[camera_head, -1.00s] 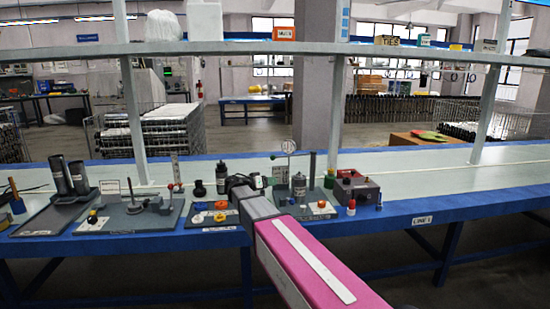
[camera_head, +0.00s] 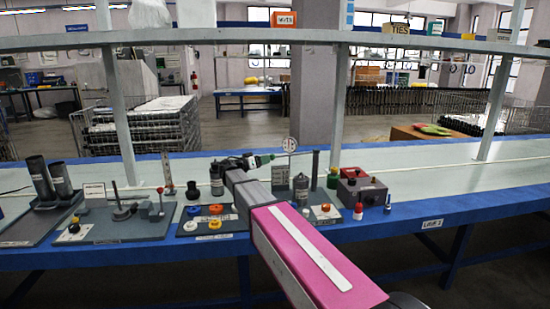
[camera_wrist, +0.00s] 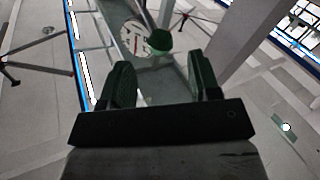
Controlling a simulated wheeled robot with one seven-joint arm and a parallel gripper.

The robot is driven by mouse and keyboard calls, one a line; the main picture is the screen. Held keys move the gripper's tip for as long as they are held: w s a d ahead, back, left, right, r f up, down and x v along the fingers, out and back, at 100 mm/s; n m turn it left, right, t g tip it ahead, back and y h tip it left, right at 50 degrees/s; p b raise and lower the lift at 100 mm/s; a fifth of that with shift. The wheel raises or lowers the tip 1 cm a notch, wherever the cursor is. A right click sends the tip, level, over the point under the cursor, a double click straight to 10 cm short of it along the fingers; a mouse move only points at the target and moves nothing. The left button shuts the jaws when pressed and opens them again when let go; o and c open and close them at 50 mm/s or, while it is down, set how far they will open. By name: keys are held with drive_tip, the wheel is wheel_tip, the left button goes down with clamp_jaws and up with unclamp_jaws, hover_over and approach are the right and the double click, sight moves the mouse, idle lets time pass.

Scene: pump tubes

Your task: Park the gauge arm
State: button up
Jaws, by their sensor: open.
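The gauge arm shows in the head view as a round pale dial (camera_head: 289,145) on a thin bar joined to a dark upright post (camera_head: 315,168). The post stands on a grey base plate beside a grey cylinder (camera_head: 300,188). My gripper (camera_head: 266,159) is raised just left of the dial, pointing right. In the wrist view my gripper (camera_wrist: 160,78) is open, with nothing between its dark green fingers. The dial face (camera_wrist: 135,38) and a green knob (camera_wrist: 158,40) lie beyond the fingertips. I cannot tell the exact gap between them.
A red-grey box (camera_head: 360,192) with knobs stands to the right. Left of my arm are a plate with coloured caps (camera_head: 214,222), a plate with a small lever (camera_head: 120,212) and dark cylinders (camera_head: 60,180). The blue-edged bench is clear at right; a shelf (camera_head: 420,38) runs above.

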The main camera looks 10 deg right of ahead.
sight(275, 157)
drive_tip(key=x, duration=0.7)
drive_tip(key=shift+w+d, duration=0.2)
drive_tip(key=shift+d, duration=0.1)
